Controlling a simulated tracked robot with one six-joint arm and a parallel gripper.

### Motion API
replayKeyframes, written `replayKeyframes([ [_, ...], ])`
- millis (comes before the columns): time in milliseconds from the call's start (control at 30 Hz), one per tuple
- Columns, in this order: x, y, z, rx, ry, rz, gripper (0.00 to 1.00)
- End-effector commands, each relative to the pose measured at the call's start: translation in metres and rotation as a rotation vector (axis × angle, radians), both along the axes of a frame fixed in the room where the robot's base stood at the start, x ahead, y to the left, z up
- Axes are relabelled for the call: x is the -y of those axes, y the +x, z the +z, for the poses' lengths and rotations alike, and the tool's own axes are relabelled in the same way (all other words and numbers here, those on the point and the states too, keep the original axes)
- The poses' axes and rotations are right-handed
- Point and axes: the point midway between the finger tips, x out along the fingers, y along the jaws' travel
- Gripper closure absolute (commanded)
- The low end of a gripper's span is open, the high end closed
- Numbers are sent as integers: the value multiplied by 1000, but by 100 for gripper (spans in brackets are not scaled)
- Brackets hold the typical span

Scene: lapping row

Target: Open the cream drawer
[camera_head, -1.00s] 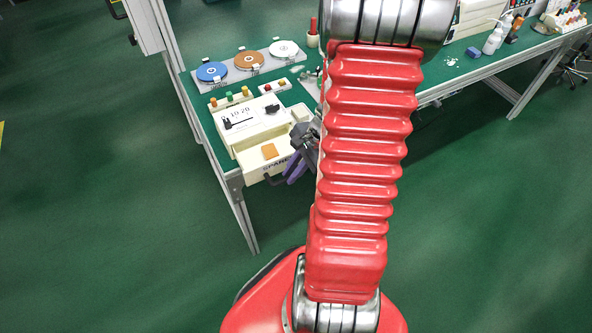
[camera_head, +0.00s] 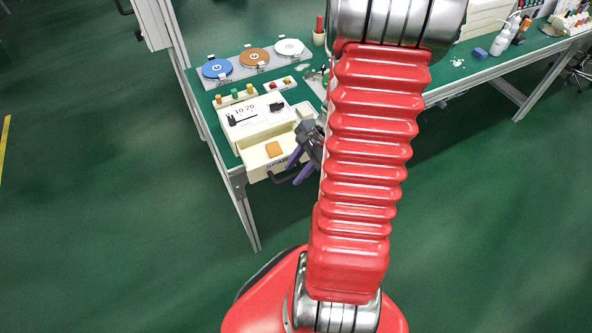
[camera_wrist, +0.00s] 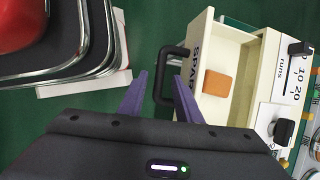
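The cream drawer (camera_head: 258,168) stands pulled out of its cream cabinet (camera_head: 253,122), with an orange block (camera_head: 273,149) inside. In the wrist view the drawer (camera_wrist: 237,60) shows its open inside, the orange block (camera_wrist: 218,83) and lettering on its front, partly cut off. Its black bar handle (camera_wrist: 161,80) sticks out from the front. My gripper (camera_wrist: 161,76) has its two purple fingers spread apart, with the handle's bar between or just beyond the tips, not visibly clamped. In the head view my gripper (camera_head: 301,166) is beside the drawer front, partly hidden by my arm.
The green bench (camera_head: 204,106) carries a rack of blue, orange and white discs (camera_head: 253,58) behind the cabinet. A black dial (camera_wrist: 283,130) and a switch are on the cabinet top. Bench legs (camera_head: 245,215) stand below. The green floor in front is clear.

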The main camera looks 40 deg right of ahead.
Motion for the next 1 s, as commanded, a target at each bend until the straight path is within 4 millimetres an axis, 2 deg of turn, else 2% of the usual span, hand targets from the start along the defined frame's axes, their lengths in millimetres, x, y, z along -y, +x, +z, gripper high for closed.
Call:
replayKeyframes([
  [267, 13, -8, 31, 3, -5, -3, 69],
  [700, 37, -29, 98, 1, -4, -4, 69],
  [833, 42, -33, 112, 1, -3, -3, 69],
  [1000, 44, -35, 119, -1, -1, -2, 69],
])
